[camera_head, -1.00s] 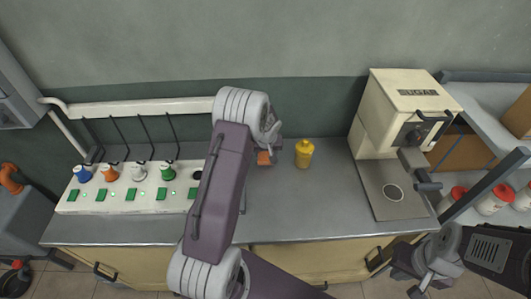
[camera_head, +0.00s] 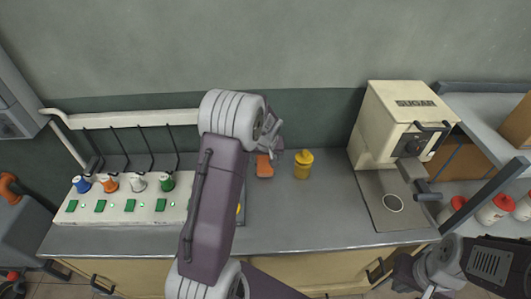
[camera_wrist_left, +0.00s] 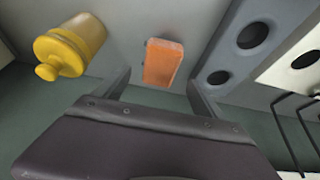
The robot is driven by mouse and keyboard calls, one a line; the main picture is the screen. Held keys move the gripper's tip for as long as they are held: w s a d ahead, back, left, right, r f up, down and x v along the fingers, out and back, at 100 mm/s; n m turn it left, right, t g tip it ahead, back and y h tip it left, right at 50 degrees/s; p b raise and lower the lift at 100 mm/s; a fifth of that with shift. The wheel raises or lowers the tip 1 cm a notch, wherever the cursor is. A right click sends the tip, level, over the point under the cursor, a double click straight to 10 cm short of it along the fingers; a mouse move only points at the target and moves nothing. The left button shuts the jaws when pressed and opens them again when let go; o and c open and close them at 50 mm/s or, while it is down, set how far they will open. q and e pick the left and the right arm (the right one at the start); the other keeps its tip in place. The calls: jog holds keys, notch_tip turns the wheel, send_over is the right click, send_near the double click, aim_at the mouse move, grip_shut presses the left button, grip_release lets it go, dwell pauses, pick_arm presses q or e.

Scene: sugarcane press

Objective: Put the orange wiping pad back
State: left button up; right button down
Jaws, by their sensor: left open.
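The orange wiping pad (camera_head: 264,167) lies on the grey counter, just left of a yellow bottle (camera_head: 303,165). My left gripper (camera_head: 274,139) is open and empty, just behind and above the pad in the head view. In the left wrist view the pad (camera_wrist_left: 163,62) shows whole, beyond and between the two spread fingers (camera_wrist_left: 160,82), apart from both. My right gripper (camera_head: 432,289) is at the bottom right edge, away from the pad; its fingers are too small and cut off to read.
A white panel (camera_head: 120,222) with green buttons and coloured bottles stands left of my left arm. A grey holder with round holes (camera_wrist_left: 240,45) is right of the pad in the wrist view. A cream press (camera_head: 400,125) stands at right. The counter before it (camera_head: 300,220) is clear.

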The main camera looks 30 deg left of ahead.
pick_arm(q)
jog(key=v, duration=0.5)
jog(key=s+d+f+m+g+h, duration=0.1)
jog(key=s+d+m, duration=0.2)
jog(key=s+d, duration=0.3)
jog(key=s+d+f+m+g+h, duration=0.1)
jog(key=s+d+m, duration=0.2)
jog(key=s, duration=1.2)
jog(key=d, duration=0.3)
jog(key=shift+s+d+g+h, duration=0.15)
jog(key=shift+d+g+h, duration=0.15)
jog(key=shift+d+g, duration=0.1)
jog(key=shift+s+f, duration=0.1)
jog(key=shift+f, duration=0.05)
